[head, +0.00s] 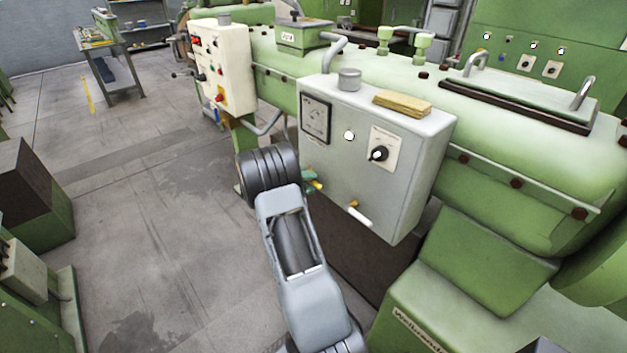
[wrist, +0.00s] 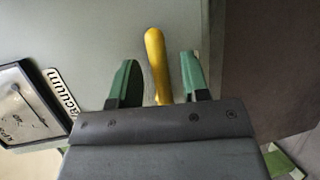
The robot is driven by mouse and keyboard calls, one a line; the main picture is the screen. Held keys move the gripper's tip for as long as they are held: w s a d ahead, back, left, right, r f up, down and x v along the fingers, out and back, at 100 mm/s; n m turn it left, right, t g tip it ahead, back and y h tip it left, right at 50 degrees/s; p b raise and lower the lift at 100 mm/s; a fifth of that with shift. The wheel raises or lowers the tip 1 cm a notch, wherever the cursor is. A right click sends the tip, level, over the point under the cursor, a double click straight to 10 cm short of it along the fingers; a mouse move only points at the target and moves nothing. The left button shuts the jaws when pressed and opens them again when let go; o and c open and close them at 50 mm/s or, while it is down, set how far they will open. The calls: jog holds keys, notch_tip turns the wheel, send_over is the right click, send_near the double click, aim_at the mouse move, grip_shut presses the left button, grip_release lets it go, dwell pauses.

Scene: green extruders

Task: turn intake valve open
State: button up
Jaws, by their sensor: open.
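A yellow lever handle (wrist: 155,55) stands out from the grey control box (head: 375,120). In the head view a small part of the yellow lever (head: 318,186) shows beside my gripper (head: 309,177). A second lever with a white handle (head: 359,216) sits to its right on the box's lower front. I see no label telling which lever is the intake valve. In the wrist view my gripper (wrist: 160,68) is open, its green fingers on either side of the yellow handle. A gap shows on both sides. The lever's pivot is hidden.
The box also bears a vacuum gauge (head: 316,119), shown in the wrist view too (wrist: 25,105), and a black knob (head: 379,154). A green extruder barrel (head: 540,140) runs behind it. Open floor (head: 150,220) lies left.

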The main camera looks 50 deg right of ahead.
jog(key=shift+x, duration=0.8)
jog(key=shift+c, duration=0.3)
grip_shut()
